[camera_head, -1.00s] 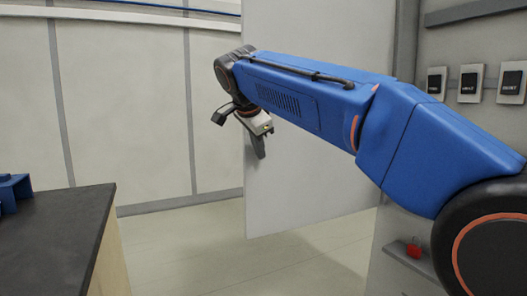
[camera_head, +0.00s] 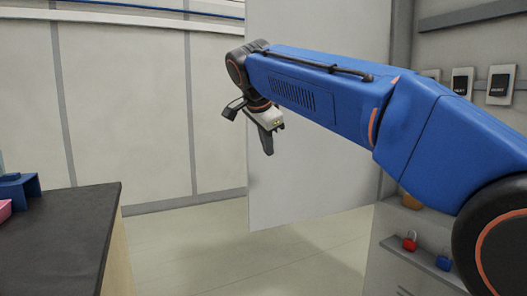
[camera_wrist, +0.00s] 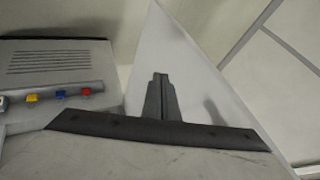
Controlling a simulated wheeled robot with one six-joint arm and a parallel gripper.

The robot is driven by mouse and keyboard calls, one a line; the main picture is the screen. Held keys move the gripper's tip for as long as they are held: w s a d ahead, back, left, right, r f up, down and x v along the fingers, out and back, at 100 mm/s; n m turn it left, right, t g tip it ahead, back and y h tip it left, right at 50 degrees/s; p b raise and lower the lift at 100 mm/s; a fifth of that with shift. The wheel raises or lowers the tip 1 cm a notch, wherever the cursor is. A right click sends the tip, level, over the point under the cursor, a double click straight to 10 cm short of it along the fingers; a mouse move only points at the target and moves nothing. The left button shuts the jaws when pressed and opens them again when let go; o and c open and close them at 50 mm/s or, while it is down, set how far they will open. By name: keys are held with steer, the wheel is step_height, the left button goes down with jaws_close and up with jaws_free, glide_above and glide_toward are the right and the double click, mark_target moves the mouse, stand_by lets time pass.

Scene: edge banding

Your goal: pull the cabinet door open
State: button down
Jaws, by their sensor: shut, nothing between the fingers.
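The cabinet door (camera_head: 315,195) is a large, plain, light grey panel in the middle of the head view. It stands swung open from the cabinet (camera_head: 455,60) on the right, whose inside shows. My blue arm crosses in front of the door and hides much of its upper part. My gripper (camera_head: 268,150) is shut and empty, pointing down near the door's left edge. In the wrist view my gripper (camera_wrist: 158,80) shows against the pale door (camera_wrist: 200,75), with a shadow on the panel. I cannot tell whether they touch.
A dark-topped counter (camera_head: 75,235) stands at the left with a blue object (camera_head: 18,187) on it. Red (camera_head: 410,243) and blue (camera_head: 444,263) padlocks sit low in the cabinet. Pale floor (camera_head: 220,255) is clear between counter and door.

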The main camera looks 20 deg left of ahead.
steer(key=v, duration=0.8)
steer(key=w+d+f+n+g, duration=0.1)
steer(key=w+d+f, duration=0.1)
steer(key=d, duration=0.8)
steer(key=w+d+f+n, duration=0.1)
steer(key=d+f+n, duration=0.1)
steer(key=d, duration=0.9)
steer(key=s+d+f+n+h, duration=0.15)
steer(key=d+f, duration=0.25)
steer(key=d, duration=0.4)
steer(key=s+d+f+y, duration=0.1)
steer(key=s+d+f, duration=0.3)
steer(key=d, duration=0.5)
steer(key=s+d+f+n, duration=0.1)
steer(key=s+d+f, duration=0.5)
steer(key=f, duration=0.3)
steer(key=s+d+f+n+g, duration=0.1)
steer(key=s+d+f, duration=0.5)
steer(key=s+f, duration=0.3)
steer(key=s+d+f+n, duration=0.1)
steer(key=s+d+f, duration=0.5)
steer(key=f, duration=0.5)
steer(key=shift+s+d+g, duration=0.3)
steer(key=shift+s+d, duration=0.1)
steer(key=shift+s, duration=0.4)
steer(key=shift+s+f+h, duration=0.1)
steer(key=shift+f+h, duration=0.05)
steer(key=shift+h, duration=0.1)
